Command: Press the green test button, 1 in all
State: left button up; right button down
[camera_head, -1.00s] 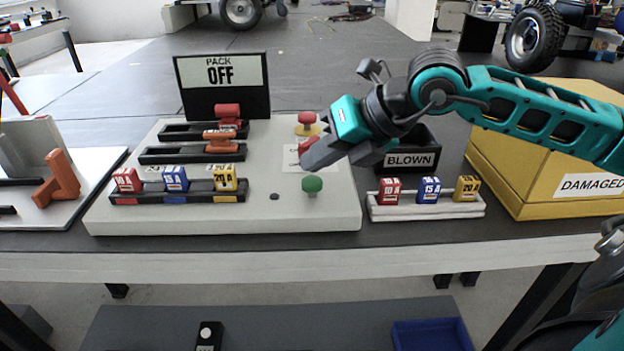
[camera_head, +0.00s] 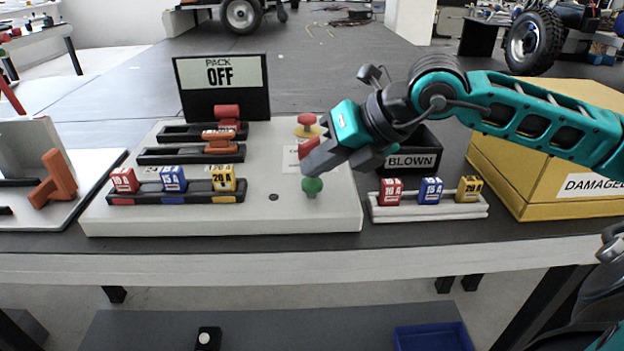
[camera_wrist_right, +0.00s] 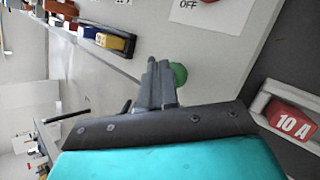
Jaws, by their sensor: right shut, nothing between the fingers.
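The green test button (camera_head: 312,187) stands near the front right of the light grey board (camera_head: 240,221). My right gripper (camera_head: 308,168) is shut and empty. Its fingertips are just above and behind the button in the head view, overlapping its top edge. In the right wrist view the shut fingers (camera_wrist_right: 160,85) partly cover the green button (camera_wrist_right: 179,74). I cannot tell whether they touch it. My left gripper is not in view.
A red button (camera_head: 306,119) and red part lie behind the fingers. Coloured fuses sit in a black holder (camera_head: 180,198) on the left and a white rack (camera_head: 428,211) on the right. The BLOWN bin (camera_head: 412,160) and yellow DAMAGED box (camera_head: 545,165) stand right.

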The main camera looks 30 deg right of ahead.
aim_at(319, 181)
jog(key=shift+f+b, duration=0.45)
dwell(0.4)
jog(key=shift+r, duration=0.1)
jog(key=shift+r+p, duration=0.75)
jog(key=shift+r, duration=0.2)
jog(key=shift+r, duration=0.1)
notch_tip(319, 181, up, 5)
jog(key=p, duration=0.4)
dwell(0.8)
